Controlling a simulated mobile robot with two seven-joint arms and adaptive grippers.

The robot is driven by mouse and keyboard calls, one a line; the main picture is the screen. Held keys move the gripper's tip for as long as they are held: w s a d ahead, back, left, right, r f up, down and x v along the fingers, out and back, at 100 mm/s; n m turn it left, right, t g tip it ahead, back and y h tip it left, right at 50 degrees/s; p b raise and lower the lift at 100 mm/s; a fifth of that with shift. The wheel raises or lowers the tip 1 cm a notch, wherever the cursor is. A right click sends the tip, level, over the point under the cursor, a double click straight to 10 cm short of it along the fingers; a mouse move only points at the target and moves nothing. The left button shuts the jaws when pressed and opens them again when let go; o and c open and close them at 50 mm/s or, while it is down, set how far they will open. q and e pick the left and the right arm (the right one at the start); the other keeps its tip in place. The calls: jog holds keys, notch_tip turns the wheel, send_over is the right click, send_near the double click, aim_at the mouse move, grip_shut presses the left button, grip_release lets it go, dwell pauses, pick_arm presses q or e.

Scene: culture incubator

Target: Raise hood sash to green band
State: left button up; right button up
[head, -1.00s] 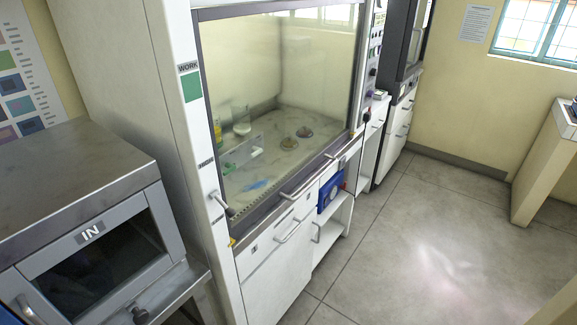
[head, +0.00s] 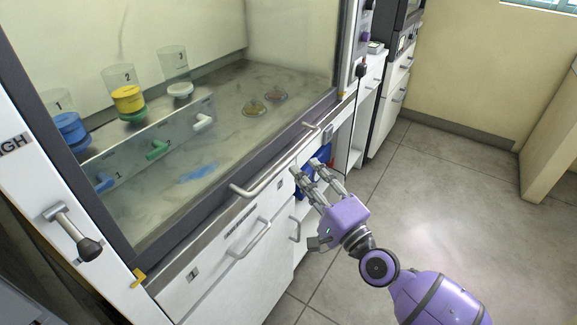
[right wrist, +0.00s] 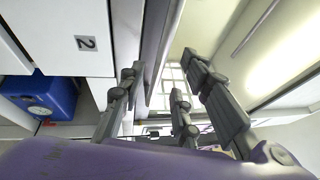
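The hood sash (head: 165,75) is a large clear pane in a dark frame, and its lower edge is down at the sill. A pale bar handle (head: 250,188) runs along the front of that edge. My right gripper (head: 308,171) is just in front of the hood, below the right part of the handle in the head view. Its fingers are spread with nothing between them, also in the right wrist view (right wrist: 160,85); I see no contact with the handle. The green band is outside the current views. My left gripper is not in view.
Behind the glass are several coloured items, including a yellow stack (head: 128,98). A dark-knobbed lever (head: 75,230) sticks out of the left post. Drawer handles (head: 252,240) project below the sill. A blue box (right wrist: 45,95) sits in an open shelf. The floor right is clear.

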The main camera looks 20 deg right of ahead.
aim_at(289, 157)
jog(key=p+x, duration=0.1)
jog(key=x, duration=0.6)
jog(key=shift+a+r, duration=0.1)
jog(key=shift+c, duration=0.5)
grip_shut()
